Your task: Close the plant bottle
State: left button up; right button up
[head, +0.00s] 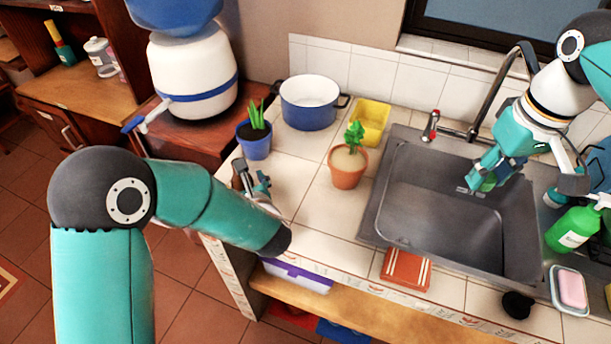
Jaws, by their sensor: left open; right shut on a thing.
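My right gripper (490,176) is over the back of the sink, shut on a small green thing (487,184) mostly hidden by its fingers. I cannot tell whether this is the plant bottle or part of it. My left gripper (253,180) is open and empty over the left end of the counter, just below the blue pot. A green bottle (573,230) with a white label stands on the counter right of the sink, clear of both grippers. Its top is near the picture's right edge.
A blue-potted plant (254,139), an orange-potted plant (347,165), a blue pot (309,103) and a yellow container (371,121) stand left of the sink (440,225). The faucet (487,95) rises behind it. A black round thing (517,305) and soap dish (569,290) are in front.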

dwell(0.3)
pick_arm(q)
jog(key=c, duration=1.4)
jog(key=shift+o, duration=0.2)
jog(key=shift+r, duration=0.15)
notch_tip(320, 180, up, 20)
jog(key=o, duration=0.7)
jog(key=shift+c, duration=0.2)
grip_shut()
jog(key=shift+f, duration=0.2)
